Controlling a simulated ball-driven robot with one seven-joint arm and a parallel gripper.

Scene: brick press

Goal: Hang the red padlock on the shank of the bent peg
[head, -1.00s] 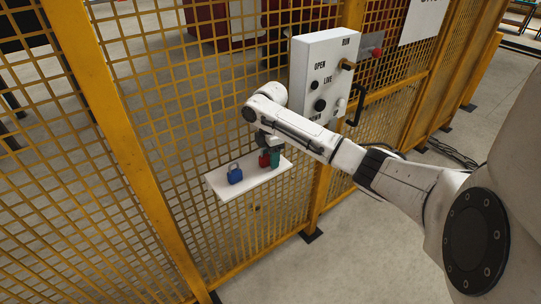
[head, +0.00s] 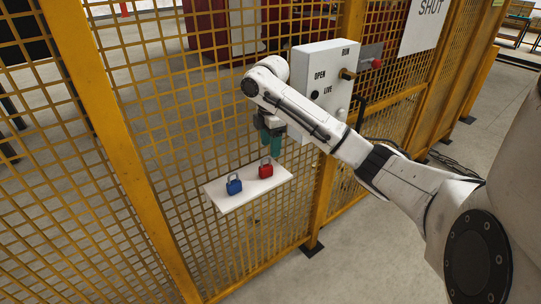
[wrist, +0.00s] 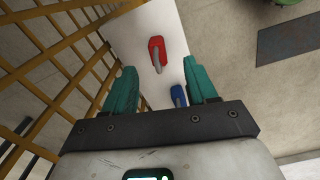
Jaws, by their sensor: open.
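The red padlock (head: 265,170) stands upright on the white shelf (head: 228,201), at the shelf's right end in the head view. In the wrist view the red padlock (wrist: 157,50) lies ahead of and between the fingers, untouched. My gripper (head: 271,146) is open and empty above the shelf, just over the red padlock; its teal fingers also show in the wrist view (wrist: 162,88). A brass-coloured peg (head: 347,74) sticks out of the white control box near the word RUN; its bend is too small to make out clearly.
A blue padlock (head: 234,186) stands left of the red one on the shelf. The white control box (head: 312,62) with black knobs hangs on the yellow mesh fence, behind my arm. A red button (head: 377,63) sits right of the box. Yellow posts (head: 111,130) frame the fence.

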